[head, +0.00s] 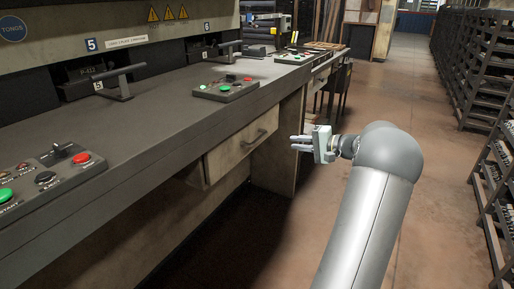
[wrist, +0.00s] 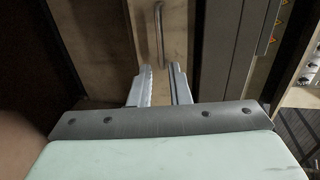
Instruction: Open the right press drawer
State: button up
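A drawer (head: 228,160) with a pale, worn front and a dark bar handle (head: 259,137) sits under the press counter, left of my gripper in the head view. The drawer front looks nearly flush with the frame. My gripper (head: 292,143) points left toward the handle, with a gap between them. In the wrist view the handle (wrist: 158,32) stands upright ahead of my gripper (wrist: 162,72), near the line between the two fingers. The fingers are apart with nothing between them.
The dark counter (head: 150,130) runs along the left, with control panels (head: 225,88) and press levers (head: 118,82) on top. Shelving racks (head: 490,75) stand along the right. The brown floor (head: 440,150) between them is clear.

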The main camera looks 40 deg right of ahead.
aim_at(259, 140)
jog(key=b+x, duration=0.3)
jog(key=x, duration=1.3)
grip_shut()
